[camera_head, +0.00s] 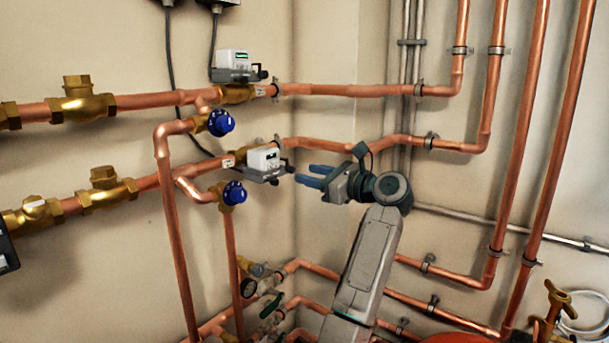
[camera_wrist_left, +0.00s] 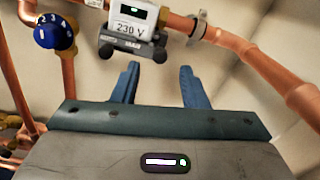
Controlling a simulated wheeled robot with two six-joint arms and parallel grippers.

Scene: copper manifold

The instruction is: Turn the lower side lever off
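My left gripper (camera_head: 312,177) has two blue fingers. In the head view it points left, close to the white actuator box (camera_head: 263,159) on the lower of the two upper copper pipes. In the left wrist view the fingers (camera_wrist_left: 158,78) are apart with nothing between them, and the box (camera_wrist_left: 131,20), marked 230 V, is beyond them. A dark green lever (camera_head: 271,306) sits on the low pipes at the bottom, well below my gripper. A grey handle (camera_head: 262,270) is just above it. I cannot tell which one is the lower side lever. My right gripper is not in view.
Blue numbered knobs (camera_head: 221,122) and (camera_head: 234,193) hang below the upper pipes; the lower knob also shows in the left wrist view (camera_wrist_left: 54,33). Brass valves (camera_head: 82,107) stand at the left. Vertical copper pipes (camera_head: 517,150) fill the right side.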

